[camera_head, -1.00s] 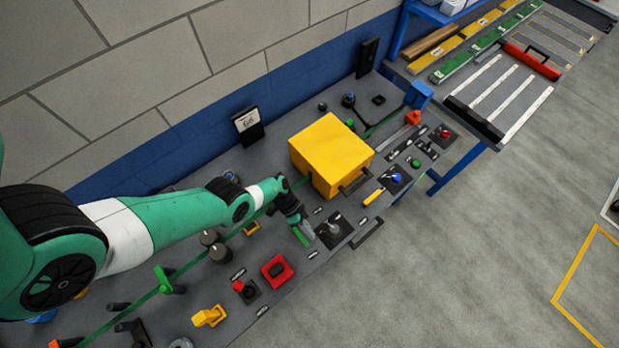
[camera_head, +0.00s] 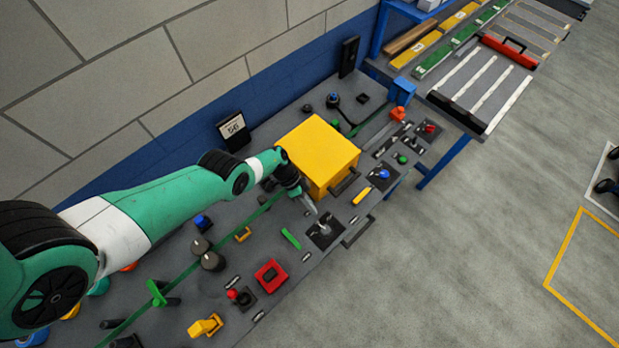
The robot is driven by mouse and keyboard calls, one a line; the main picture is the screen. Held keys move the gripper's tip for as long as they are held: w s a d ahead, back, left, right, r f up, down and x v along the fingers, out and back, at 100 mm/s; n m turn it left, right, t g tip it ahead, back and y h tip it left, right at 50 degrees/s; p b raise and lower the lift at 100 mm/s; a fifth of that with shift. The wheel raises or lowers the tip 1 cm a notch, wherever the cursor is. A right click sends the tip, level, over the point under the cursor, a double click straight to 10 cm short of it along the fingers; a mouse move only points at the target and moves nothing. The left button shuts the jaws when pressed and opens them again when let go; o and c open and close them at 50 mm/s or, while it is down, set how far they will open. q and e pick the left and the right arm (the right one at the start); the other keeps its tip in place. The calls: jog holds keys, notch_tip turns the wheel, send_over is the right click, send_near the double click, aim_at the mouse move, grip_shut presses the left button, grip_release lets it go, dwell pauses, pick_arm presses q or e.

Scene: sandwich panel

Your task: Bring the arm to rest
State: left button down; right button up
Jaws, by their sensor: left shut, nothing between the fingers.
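My left arm, green and white, comes in from the left over the grey panel (camera_head: 262,247). My left gripper (camera_head: 313,210) is shut and empty. It points down to the right, just above the panel, beside the front left side of the yellow box (camera_head: 318,152) and close to a grey lever on a dark square plate (camera_head: 323,231). Whether its tip touches the lever cannot be told. My right gripper is not in view.
Around the gripper lie a green bar (camera_head: 290,239), a red square-framed switch (camera_head: 271,276), dark knobs (camera_head: 212,261) and a blue button (camera_head: 383,174). A display (camera_head: 233,131) stands by the wall. The floor to the right is largely clear.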

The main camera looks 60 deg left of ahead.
pick_arm(q)
jog(key=shift+w+a+r, duration=0.3)
jog(key=shift+a+r, duration=0.15)
jog(key=shift+r, duration=0.3)
